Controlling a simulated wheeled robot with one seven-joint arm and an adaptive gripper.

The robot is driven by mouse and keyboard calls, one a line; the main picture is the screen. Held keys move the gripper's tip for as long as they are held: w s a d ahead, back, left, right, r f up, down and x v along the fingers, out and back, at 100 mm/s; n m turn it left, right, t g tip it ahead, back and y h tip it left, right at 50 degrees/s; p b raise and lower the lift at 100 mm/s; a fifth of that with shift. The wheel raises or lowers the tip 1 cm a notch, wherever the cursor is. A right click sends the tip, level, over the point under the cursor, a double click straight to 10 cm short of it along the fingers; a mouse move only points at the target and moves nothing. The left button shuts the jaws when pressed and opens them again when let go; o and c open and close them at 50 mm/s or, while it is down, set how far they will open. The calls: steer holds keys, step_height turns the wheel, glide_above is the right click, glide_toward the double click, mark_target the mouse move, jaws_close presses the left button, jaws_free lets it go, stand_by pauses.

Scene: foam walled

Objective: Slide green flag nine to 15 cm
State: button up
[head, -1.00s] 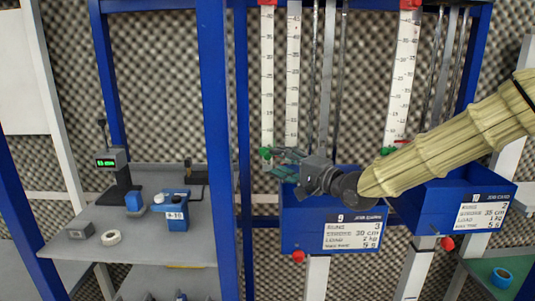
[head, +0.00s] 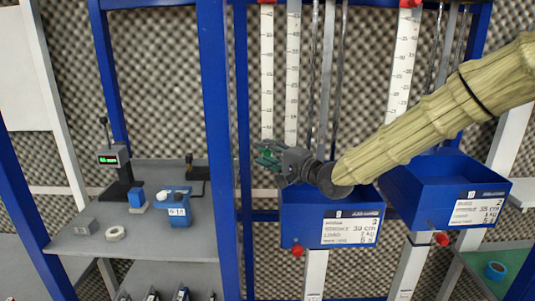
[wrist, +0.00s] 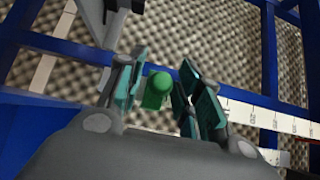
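The green flag (wrist: 157,88) shows in the wrist view as a green knob between the two fingers of my gripper (wrist: 158,90). The fingers are apart, with a clear gap on the knob's right side and a narrower one on its left. In the head view my gripper (head: 266,156) is at the lower end of the white left scale (head: 267,75), above and left of the blue box nine (head: 300,222). There the fingers and the flag overlap, so I cannot tell them apart. The exact scale reading is too small to tell.
A second white scale (head: 293,80) and metal rods stand just right of the flag's scale. The blue box ten (head: 440,200) is at the right, under my arm. A blue post (head: 215,150) stands left of my gripper, with a grey bench (head: 140,232) beyond it.

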jaws_close()
step_height(320, 180, up, 10)
steer(key=p, duration=0.3)
steer(key=shift+r+p, duration=0.1)
steer(key=shift+p, duration=0.25)
steer(key=shift+o, duration=2.1)
jaws_free()
steer(key=v, duration=1.2)
